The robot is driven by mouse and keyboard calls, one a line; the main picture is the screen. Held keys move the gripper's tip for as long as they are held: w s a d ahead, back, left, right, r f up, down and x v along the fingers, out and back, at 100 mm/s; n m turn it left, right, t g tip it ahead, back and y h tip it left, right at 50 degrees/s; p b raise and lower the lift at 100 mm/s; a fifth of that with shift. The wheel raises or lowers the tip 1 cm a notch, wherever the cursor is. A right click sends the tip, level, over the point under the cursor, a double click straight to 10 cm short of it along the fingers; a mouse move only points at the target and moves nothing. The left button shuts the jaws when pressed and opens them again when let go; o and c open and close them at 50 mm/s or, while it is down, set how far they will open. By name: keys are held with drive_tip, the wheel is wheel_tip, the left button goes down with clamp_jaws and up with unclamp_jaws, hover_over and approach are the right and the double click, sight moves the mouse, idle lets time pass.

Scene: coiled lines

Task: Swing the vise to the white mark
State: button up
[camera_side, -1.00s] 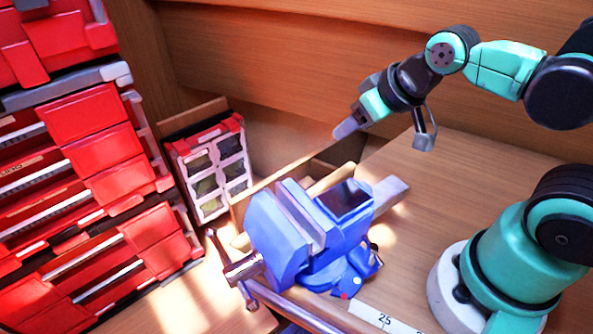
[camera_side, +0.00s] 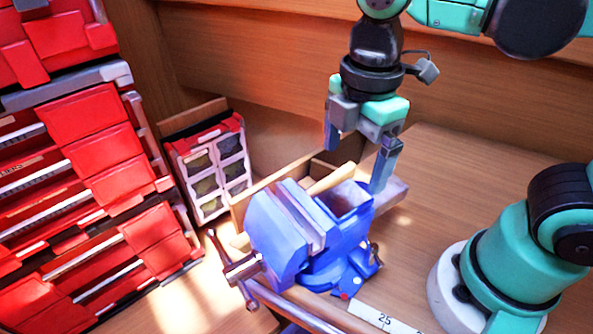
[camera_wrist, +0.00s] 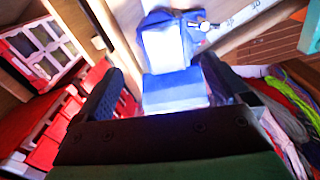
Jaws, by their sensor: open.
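The blue vise (camera_side: 278,238) stands at the front edge of the wooden bench, its jaws toward the lower left and its grey bar toward the upper right. My gripper (camera_side: 357,160) points down over the rear of the vise, its two fingers apart with nothing held between them. I cannot tell whether a finger touches the vise. In the wrist view the vise (camera_wrist: 170,55) shows between my open fingers (camera_wrist: 160,92). A small red dot (camera_side: 343,296) is on the vise's base. I cannot make out the white mark with certainty.
A white ruler strip (camera_side: 385,319) marked 25 lies along the bench edge right of the vise. Red drawers (camera_side: 100,150) fill the left side. A small red-and-white organizer (camera_side: 213,170) and an open wooden box (camera_side: 270,185) stand behind the vise.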

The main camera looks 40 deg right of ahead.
sight(348, 195)
drive_tip(key=shift+s+a+n, duration=0.1)
drive_tip(key=shift+s+n, duration=0.05)
drive_tip(key=shift+n, duration=0.15)
drive_tip(key=shift+f, duration=2.7)
